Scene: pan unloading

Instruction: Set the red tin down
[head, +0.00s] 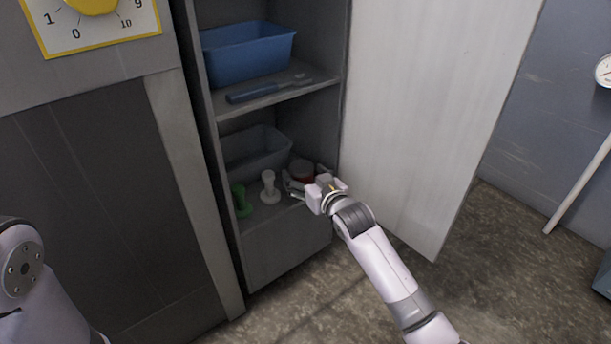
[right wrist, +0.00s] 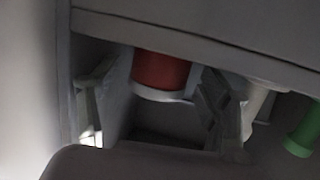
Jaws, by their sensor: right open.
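The red tin (head: 302,169) stands on the lower cabinet shelf (head: 268,220), at its right side. In the right wrist view the tin (right wrist: 160,70) shows its red side and a pale rim, and its far end is cut off by a grey panel. My right gripper (head: 296,187) reaches into the cabinet in front of the tin. Its jaws are open, one finger on each side of the tin in the right wrist view (right wrist: 154,92), with visible gaps. Whether a finger touches it I cannot tell. My left arm shows at the lower left; its gripper is out of frame.
A white knobbed object (head: 268,187) and a green one (head: 241,202) stand left of the tin. A grey bin (head: 255,150) sits behind them. A blue bin (head: 248,50) and blue-handled tool (head: 262,91) are above. The open door (head: 430,110) is close to my right arm.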

